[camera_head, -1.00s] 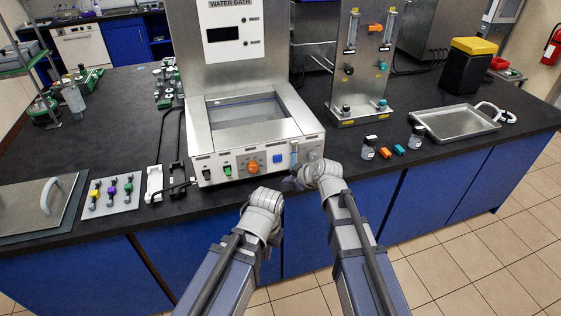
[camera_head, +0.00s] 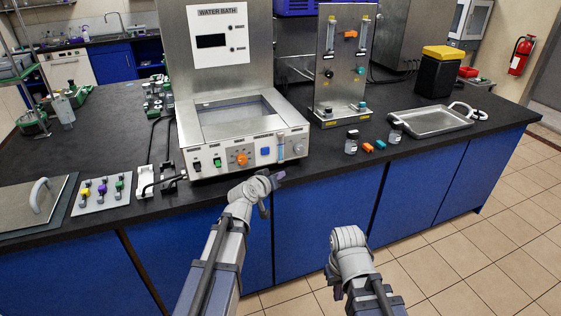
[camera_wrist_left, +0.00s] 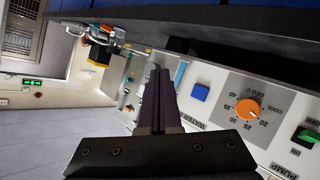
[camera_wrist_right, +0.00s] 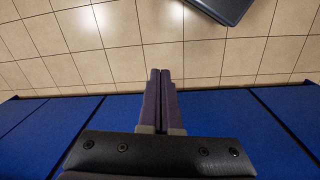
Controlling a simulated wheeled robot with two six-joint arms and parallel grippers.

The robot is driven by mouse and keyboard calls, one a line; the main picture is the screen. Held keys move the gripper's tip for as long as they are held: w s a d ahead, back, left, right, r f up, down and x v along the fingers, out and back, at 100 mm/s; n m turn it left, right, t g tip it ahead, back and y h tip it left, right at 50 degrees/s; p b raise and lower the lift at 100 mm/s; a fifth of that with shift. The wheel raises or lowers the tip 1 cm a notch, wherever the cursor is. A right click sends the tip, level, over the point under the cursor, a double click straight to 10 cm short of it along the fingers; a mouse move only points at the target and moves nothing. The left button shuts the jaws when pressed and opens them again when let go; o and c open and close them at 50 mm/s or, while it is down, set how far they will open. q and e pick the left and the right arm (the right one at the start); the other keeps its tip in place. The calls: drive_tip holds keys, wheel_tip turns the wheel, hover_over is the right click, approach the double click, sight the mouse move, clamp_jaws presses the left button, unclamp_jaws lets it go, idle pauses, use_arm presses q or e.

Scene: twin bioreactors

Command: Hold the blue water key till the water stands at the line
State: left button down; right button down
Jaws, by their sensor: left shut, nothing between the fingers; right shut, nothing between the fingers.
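The blue water key (camera_head: 265,151) is a square button on the front panel of the water bath (camera_head: 215,168). It also shows in the left wrist view (camera_wrist_left: 200,92), right of my fingers. A narrow bluish sight tube (camera_head: 281,147) stands right of the key; its line and water level are too small to read. My left gripper (camera_head: 280,176) is shut and empty, in front of the panel below the tube, apart from the key. My right gripper (camera_head: 335,288) is shut and empty, low in front of the blue cabinets; its closed fingers show in the right wrist view (camera_wrist_right: 160,75).
An orange dial (camera_head: 241,159) and green switch (camera_head: 217,162) sit left of the key. A metal tray (camera_head: 430,122) is farther right. The floor before the cabinets is clear.

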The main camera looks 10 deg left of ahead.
sight(269, 151)
use_arm(q)
drive_tip(key=shift+w+a+r+n+t+y, duration=0.15)
drive_tip(key=shift+w+a+r+n+t, duration=0.1)
drive_tip(key=shift+a, duration=0.1)
drive_tip(key=shift+w+a+r+n+t+y, duration=0.1)
drive_tip(key=shift+a+r+n+t+y, duration=0.05)
drive_tip(key=shift+a+r+t, duration=0.15)
drive_tip(key=shift+w+a+f, duration=0.1)
drive_tip(key=shift+w+a, duration=0.7)
drive_tip(key=shift+w, duration=0.45)
drive_tip(key=shift+w+a+r, duration=0.1)
drive_tip(key=shift+w+a, duration=0.75)
drive_tip(key=shift+w, duration=0.35)
drive_tip(key=shift+w+a+f, duration=0.1)
drive_tip(key=shift+w+a, duration=0.7)
drive_tip(key=shift+w, duration=0.45)
drive_tip(key=shift+w, duration=0.1)
drive_tip(key=shift+w+a, duration=0.2)
drive_tip(key=shift+w, duration=0.05)
drive_tip(key=shift+w+a, duration=0.25)
drive_tip(key=shift+w, duration=0.1)
idle(3.0)
